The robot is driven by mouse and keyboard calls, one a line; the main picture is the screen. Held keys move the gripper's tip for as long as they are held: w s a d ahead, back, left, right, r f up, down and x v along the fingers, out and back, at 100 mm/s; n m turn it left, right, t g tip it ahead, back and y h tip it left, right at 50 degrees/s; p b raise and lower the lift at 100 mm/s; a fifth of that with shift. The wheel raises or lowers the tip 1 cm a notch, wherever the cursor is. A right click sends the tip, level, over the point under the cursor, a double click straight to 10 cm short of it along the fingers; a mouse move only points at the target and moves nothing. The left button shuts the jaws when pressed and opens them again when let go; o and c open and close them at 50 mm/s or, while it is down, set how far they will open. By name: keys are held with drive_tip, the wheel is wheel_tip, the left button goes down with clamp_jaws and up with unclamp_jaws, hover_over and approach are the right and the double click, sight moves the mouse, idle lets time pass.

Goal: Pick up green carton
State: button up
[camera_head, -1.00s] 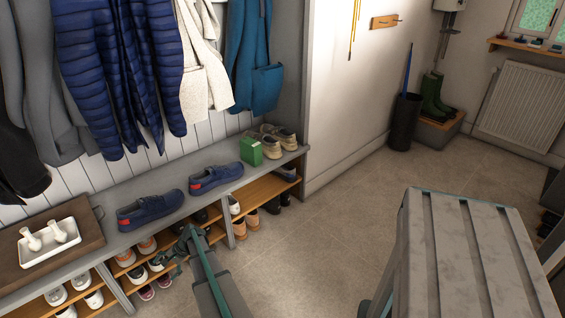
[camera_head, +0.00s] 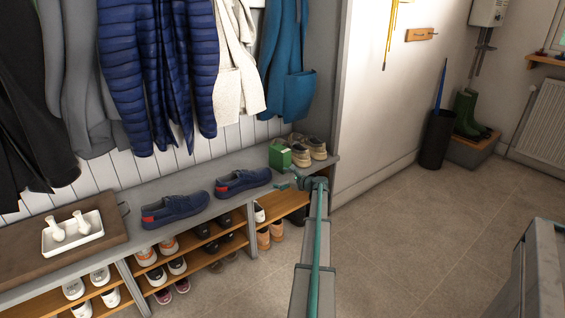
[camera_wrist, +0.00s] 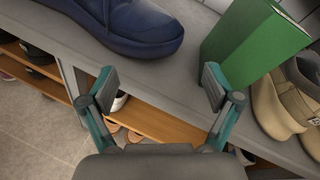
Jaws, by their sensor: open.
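The green carton (camera_head: 279,157) stands upright on the bench top, between a blue shoe (camera_head: 243,181) and a pair of beige shoes (camera_head: 309,148). In the wrist view the green carton (camera_wrist: 256,42) is at the upper right, beyond my right fingertip. My gripper (camera_head: 287,184) is at the bench's front edge, in front of the carton. In the wrist view my gripper (camera_wrist: 160,83) is open, with nothing between its fingers. My arm hides part of the bench edge in the head view.
Another blue shoe (camera_head: 175,208) sits to the left, then a white tray (camera_head: 72,232) on a brown board (camera_head: 112,226). Shelves under the bench (camera_head: 205,190) hold several shoes. Coats hang above, including a teal one (camera_head: 288,85). The floor (camera_head: 410,225) to the right is clear.

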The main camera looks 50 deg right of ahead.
sight(280, 150)
drive_tip(key=d+r+m, duration=0.2)
drive_tip(key=d, duration=0.1)
drive_tip(key=d+r+m+t+h, duration=0.1)
drive_tip(key=d+r+m, duration=0.1)
drive_tip(key=d, duration=0.1)
drive_tip(key=d+r+m+t+h, duration=0.1)
drive_tip(key=d+r+m, duration=0.1)
drive_tip(key=d, duration=0.1)
drive_tip(key=shift+s+d+r+b, duration=0.25)
drive_tip(key=shift+d+r+b, duration=0.05)
drive_tip(key=shift+r+b, duration=0.1)
drive_tip(key=w+b, duration=0.1)
drive_tip(key=w, duration=0.2)
drive_tip(key=w+d, duration=0.1)
drive_tip(key=w, duration=0.3)
drive_tip(key=w+b, duration=0.1)
drive_tip(key=w, duration=0.2)
drive_tip(key=shift+w+d+b, duration=0.15)
drive_tip(key=shift+d+b, duration=0.15)
drive_tip(key=shift+d, duration=0.05)
drive_tip(key=c, duration=1.6)
